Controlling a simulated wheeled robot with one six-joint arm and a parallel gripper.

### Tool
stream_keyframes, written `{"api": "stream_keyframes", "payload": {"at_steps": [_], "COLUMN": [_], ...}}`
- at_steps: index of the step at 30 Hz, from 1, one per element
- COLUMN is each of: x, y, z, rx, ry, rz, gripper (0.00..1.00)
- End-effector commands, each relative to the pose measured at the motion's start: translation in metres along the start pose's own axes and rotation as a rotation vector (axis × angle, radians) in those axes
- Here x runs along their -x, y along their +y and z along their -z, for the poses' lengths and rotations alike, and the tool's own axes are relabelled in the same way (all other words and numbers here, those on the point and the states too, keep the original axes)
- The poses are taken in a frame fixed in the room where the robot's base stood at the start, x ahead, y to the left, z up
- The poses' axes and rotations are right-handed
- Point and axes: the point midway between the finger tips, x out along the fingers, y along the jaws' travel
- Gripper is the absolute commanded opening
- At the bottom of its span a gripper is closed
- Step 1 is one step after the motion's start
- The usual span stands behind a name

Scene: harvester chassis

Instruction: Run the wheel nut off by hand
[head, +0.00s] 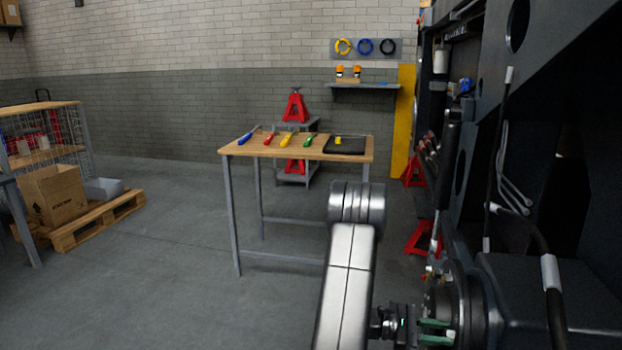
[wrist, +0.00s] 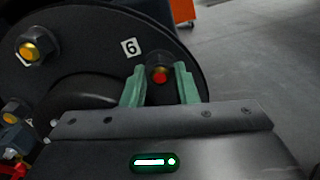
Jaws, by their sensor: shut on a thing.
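The dark round wheel hub (wrist: 95,40) fills the upper left of the wrist view; its edge also shows at the lower right of the head view (head: 470,300). A wheel nut (wrist: 160,68) with a red centre sits near the hub's rim, beside a white label marked 6 (wrist: 131,47). My gripper (wrist: 160,72) has its two green fingers on either side of this nut and is shut on it. In the head view my gripper (head: 437,332) is at the hub, and the nut cannot be made out there.
Other nuts with yellow-orange centres (wrist: 33,50) stand around the hub. The dark chassis (head: 560,100) and a hanging hose (head: 545,255) are close on the right. A wooden-topped table (head: 270,150) with coloured tools and a black tray (head: 345,145) stands ahead.

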Motion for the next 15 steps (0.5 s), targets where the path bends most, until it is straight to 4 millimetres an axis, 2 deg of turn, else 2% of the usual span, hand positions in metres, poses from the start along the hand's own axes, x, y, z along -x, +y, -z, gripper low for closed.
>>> {"api": "stream_keyframes", "payload": {"at_steps": [5,15], "x": [0.0012,0.0021], "y": [0.0008,0.0006], "z": [-0.0062,-0.0062], "rx": [0.132,0.548], "ry": [0.001,0.001], "rz": [-0.001,-0.002], "gripper": [0.00,0.00]}}
